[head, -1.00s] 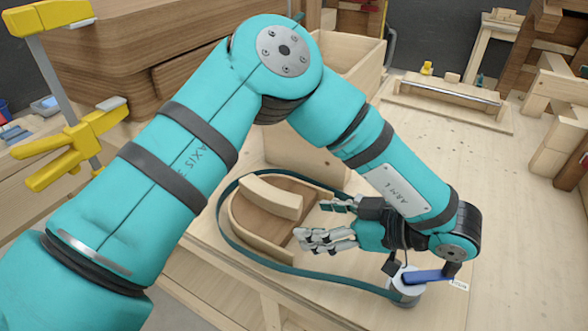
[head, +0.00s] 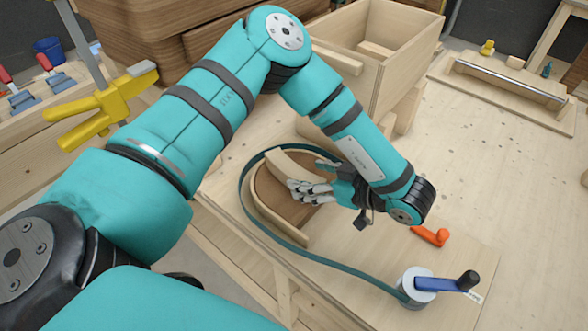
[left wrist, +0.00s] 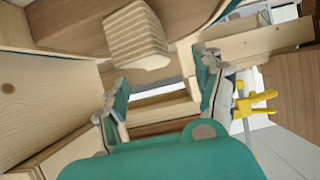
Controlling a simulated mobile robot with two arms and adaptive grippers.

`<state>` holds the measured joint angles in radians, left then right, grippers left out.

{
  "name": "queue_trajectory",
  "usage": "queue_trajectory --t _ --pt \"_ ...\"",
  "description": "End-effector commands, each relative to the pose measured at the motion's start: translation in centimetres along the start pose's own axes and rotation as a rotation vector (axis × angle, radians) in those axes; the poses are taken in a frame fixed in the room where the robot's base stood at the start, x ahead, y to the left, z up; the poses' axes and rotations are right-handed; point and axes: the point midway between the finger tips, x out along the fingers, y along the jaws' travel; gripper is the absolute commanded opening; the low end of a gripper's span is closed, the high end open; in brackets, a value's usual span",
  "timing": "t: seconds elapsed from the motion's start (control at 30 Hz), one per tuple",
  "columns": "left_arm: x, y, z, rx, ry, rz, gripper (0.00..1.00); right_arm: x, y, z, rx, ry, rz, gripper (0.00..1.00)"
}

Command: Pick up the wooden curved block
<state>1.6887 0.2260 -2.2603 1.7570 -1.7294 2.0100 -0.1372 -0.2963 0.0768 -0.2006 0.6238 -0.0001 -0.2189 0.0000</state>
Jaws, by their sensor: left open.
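The wooden curved block (head: 289,158) is pale and arched. It sits at the back edge of a brown form board, partly hidden by my left gripper. In the left wrist view a pale, striped curved block (left wrist: 137,35) shows beyond the fingers, at the top middle. My left gripper (head: 313,179) is open over the right side of the form, close to the block. In the left wrist view its fingers (left wrist: 163,95) stand apart with nothing between them. I cannot tell whether a finger touches the block. My right gripper is not in view.
A dark green strap (head: 277,238) loops around the form to a grey drum with a blue crank (head: 440,284). An orange handle (head: 431,236) lies right of my wrist. A wooden box (head: 400,75) stands behind. A yellow clamp (head: 108,105) is at left.

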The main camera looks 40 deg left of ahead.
Motion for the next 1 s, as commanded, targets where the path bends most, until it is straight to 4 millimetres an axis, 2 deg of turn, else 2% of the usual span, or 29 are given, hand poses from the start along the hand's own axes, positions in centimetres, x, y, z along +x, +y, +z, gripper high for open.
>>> queue_trajectory --t 0.07,0.17,0.37,0.5,0.77,1.0 --pt "0.5 -0.1 0.0 0.001 0.000 -0.001 0.69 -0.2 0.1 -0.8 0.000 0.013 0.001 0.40" --pt "1.0 0.0 0.0 0.000 0.000 -0.002 0.69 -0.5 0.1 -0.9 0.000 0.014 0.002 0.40" --pt "3.9 0.6 0.4 0.001 0.001 -0.007 0.69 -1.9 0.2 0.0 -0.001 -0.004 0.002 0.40" --pt "5.5 0.7 0.5 0.001 -0.001 -0.003 0.69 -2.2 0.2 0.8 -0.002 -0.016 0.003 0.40" --pt "5.8 0.7 0.6 0.001 0.001 0.001 0.69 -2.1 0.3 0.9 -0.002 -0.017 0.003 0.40" --pt "5.8 0.7 0.6 0.000 0.001 0.001 0.41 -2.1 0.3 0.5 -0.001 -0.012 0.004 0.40"
